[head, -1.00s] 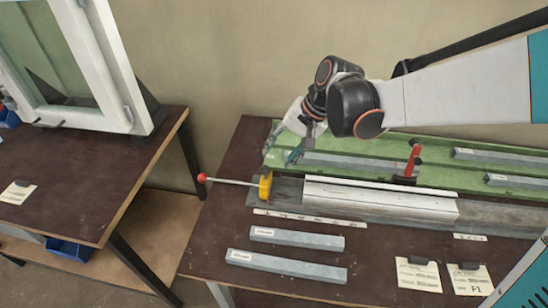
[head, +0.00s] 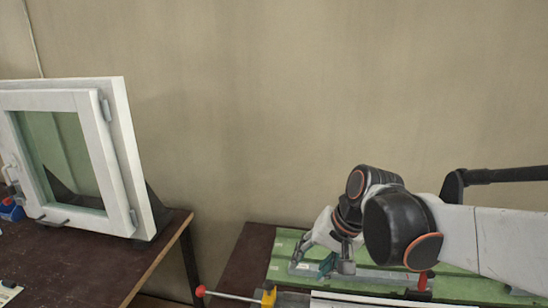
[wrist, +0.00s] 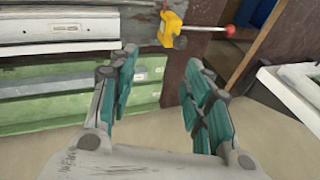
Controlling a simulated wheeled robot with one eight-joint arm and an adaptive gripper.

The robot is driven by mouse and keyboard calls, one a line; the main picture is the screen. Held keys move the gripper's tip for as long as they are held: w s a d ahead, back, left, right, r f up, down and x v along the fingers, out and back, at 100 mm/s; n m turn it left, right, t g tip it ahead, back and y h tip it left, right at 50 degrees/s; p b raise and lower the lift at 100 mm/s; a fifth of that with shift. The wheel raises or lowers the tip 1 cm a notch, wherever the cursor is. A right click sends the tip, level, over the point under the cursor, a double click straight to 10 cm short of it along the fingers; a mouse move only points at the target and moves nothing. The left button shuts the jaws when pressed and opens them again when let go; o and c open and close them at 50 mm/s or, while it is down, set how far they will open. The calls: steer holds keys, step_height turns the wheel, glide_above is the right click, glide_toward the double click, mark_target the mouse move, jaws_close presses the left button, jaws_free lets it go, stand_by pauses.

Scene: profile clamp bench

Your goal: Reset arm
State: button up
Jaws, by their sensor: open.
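My gripper (wrist: 160,95) is open and empty in the wrist view, its two teal-lined fingers spread apart. In the head view my gripper (head: 330,264) hangs over the green tray (head: 285,248) on the bench at the lower right. In the wrist view the green tray (wrist: 60,95) lies beyond the left finger, with a grey bar (wrist: 75,85) in it. Between the fingers are the tray's end, the dark bench top and bare wall or floor; I cannot tell which.
A yellow clamp (head: 268,296) with a red-knobbed rod (head: 230,296) is at the bench's left end. A white profile (wrist: 60,22) shows in the wrist view. A white window frame (head: 122,150) stands on the left table (head: 100,262). Wall space above the bench is clear.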

steer(key=s+d+n+t+h, duration=0.3)
steer(key=s+d+t, duration=0.1)
steer(key=s+d, duration=0.7)
steer(key=shift+s+r+h, duration=0.4)
steer(key=shift+s+r, duration=0.05)
steer(key=shift+s, duration=0.6)
